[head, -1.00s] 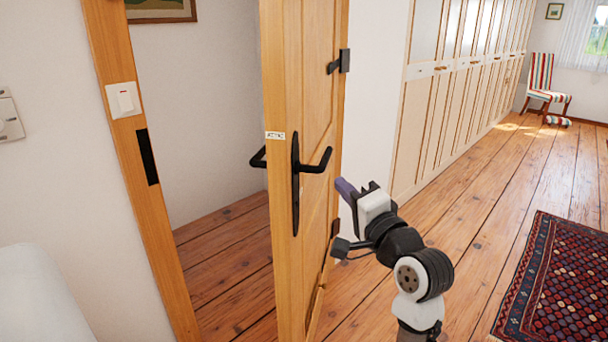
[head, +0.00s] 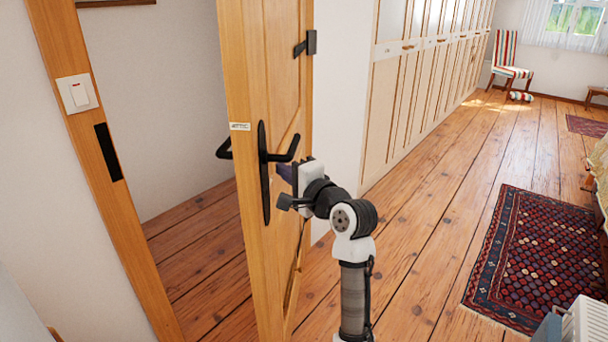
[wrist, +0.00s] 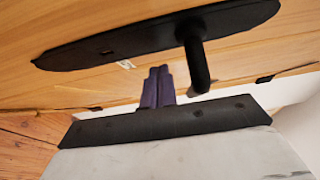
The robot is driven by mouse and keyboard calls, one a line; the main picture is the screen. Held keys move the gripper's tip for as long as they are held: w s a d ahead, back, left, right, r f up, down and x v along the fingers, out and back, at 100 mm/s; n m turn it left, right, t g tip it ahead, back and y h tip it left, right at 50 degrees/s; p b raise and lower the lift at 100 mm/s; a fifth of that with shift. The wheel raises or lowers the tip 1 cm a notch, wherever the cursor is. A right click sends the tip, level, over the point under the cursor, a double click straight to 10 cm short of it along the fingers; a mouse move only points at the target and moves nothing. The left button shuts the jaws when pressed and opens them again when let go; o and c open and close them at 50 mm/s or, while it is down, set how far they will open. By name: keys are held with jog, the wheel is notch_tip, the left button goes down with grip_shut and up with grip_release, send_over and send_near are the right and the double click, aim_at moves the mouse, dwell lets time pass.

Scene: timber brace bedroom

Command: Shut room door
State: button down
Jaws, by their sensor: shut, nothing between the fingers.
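The wooden room door (head: 281,70) stands ajar in the head view, with a gap between its edge and the door frame (head: 100,190). Its black handle (head: 283,150) and long backplate are on the face towards my arm. My gripper (head: 286,173) is at that face, just below the handle lever, its purple fingers partly hidden by the wrist. In the wrist view the purple fingers (wrist: 157,87) are together and empty, pointing at the door face (wrist: 60,30) beside the handle lever (wrist: 197,65). I cannot tell whether the fingertips touch the wood.
White wardrobes (head: 410,90) line the wall behind the door. A patterned rug (head: 535,255) lies on the right, and a striped chair (head: 507,60) stands far back. The wooden floor between is clear.

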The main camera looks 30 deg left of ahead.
jog(key=shift+s+a, duration=0.35)
jog(key=shift+a, duration=0.35)
